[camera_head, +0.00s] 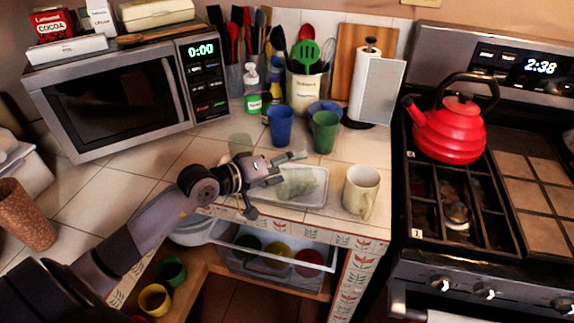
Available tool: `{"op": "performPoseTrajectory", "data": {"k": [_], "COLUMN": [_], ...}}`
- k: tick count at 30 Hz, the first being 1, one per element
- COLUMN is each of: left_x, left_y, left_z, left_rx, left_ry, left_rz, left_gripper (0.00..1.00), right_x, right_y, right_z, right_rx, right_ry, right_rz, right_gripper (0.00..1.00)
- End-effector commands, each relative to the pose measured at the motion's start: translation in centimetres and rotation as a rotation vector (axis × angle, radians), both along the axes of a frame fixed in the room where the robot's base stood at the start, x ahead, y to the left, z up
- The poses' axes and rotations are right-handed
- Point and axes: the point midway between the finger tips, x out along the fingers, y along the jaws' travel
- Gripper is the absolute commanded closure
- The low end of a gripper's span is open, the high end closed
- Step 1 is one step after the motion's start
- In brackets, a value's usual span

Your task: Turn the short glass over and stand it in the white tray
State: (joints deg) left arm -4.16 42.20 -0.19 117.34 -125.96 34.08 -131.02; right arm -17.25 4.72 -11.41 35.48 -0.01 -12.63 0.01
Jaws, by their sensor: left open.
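The white tray (318,199) lies on the tiled counter near its front edge. A clear greenish glass (298,182) is in the tray, just past my left gripper's fingers; I cannot tell which end is up. My left gripper (277,184) is open at the tray's left side, with its fingers spread and nothing seen held between them. Another clear glass (240,143) stands on the counter behind the gripper, partly hidden by it. Which of the two is the short glass is hard to tell. My right gripper is not in view.
A cream mug (360,191) stands right of the tray. Blue (280,125) and green (324,131) cups stand behind it. A microwave (120,95) is at back left, a stove with a red kettle (450,130) at right. An open drawer (275,245) lies below the counter edge.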

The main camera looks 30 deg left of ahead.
Motion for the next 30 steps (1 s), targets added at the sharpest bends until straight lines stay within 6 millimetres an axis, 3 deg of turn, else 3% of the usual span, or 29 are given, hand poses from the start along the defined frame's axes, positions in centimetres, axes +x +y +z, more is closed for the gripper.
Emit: {"op": "performPoseTrajectory", "data": {"k": [8,30], "left_x": [-0.9,-9.3], "left_y": [0.5,4.3], "left_z": [0.1,3.1], "left_rx": [0.003,0.0], "left_ry": [0.004,0.004], "left_rz": [0.0,0.0], "left_gripper": [0.14,0.14], "right_x": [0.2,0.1], "right_y": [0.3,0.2], "right_z": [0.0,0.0], "right_rx": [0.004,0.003], "right_ry": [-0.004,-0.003], "right_rz": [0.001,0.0], "right_gripper": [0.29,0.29]}}
